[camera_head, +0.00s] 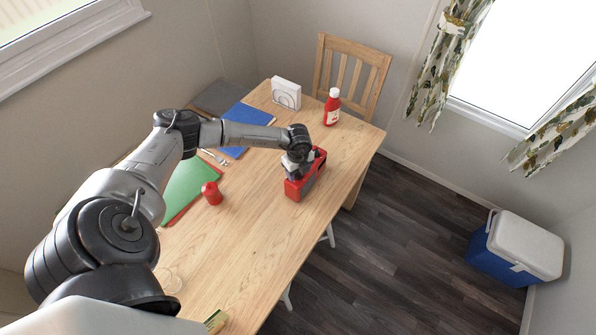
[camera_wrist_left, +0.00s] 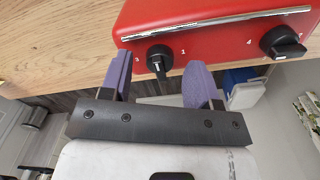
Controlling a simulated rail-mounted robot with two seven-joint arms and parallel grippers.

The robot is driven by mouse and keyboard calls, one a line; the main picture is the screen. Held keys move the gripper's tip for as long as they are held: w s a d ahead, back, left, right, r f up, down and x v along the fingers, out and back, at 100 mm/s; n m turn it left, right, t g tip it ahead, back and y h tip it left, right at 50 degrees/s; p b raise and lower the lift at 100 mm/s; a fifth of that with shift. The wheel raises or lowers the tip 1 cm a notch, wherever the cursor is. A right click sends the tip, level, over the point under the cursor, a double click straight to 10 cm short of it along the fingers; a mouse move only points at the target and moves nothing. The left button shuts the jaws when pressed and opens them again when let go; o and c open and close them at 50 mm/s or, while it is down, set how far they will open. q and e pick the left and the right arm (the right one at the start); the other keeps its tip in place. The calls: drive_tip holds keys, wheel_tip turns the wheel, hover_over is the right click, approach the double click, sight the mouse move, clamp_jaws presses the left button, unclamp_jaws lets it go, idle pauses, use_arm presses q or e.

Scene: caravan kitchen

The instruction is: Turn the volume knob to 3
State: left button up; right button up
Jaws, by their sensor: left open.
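A red radio (camera_head: 318,181) stands on the wooden table, partly hidden by my left arm in the head view. In the left wrist view its red face (camera_wrist_left: 225,40) shows a silver trim strip and two black knobs. One knob (camera_wrist_left: 159,58) has small white figures beside it, with a 1 at its right and what looks like a 3 at its left. The other knob (camera_wrist_left: 282,42) is at the right. Which is the volume knob I cannot tell. My left gripper (camera_wrist_left: 160,74) is open, its purple fingers on either side of the first knob, apparently not closed on it.
A ketchup bottle (camera_head: 332,107), a white napkin holder (camera_head: 286,94), a red can-like object (camera_head: 212,193) and blue and green mats (camera_head: 190,190) are on the table. A chair (camera_head: 350,72) stands at the far end. The table in front of the radio is clear.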

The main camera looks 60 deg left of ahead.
use_arm(q)
drive_tip(key=shift+f, duration=0.45)
drive_tip(key=shift+c, duration=0.3)
drive_tip(key=c, duration=0.9)
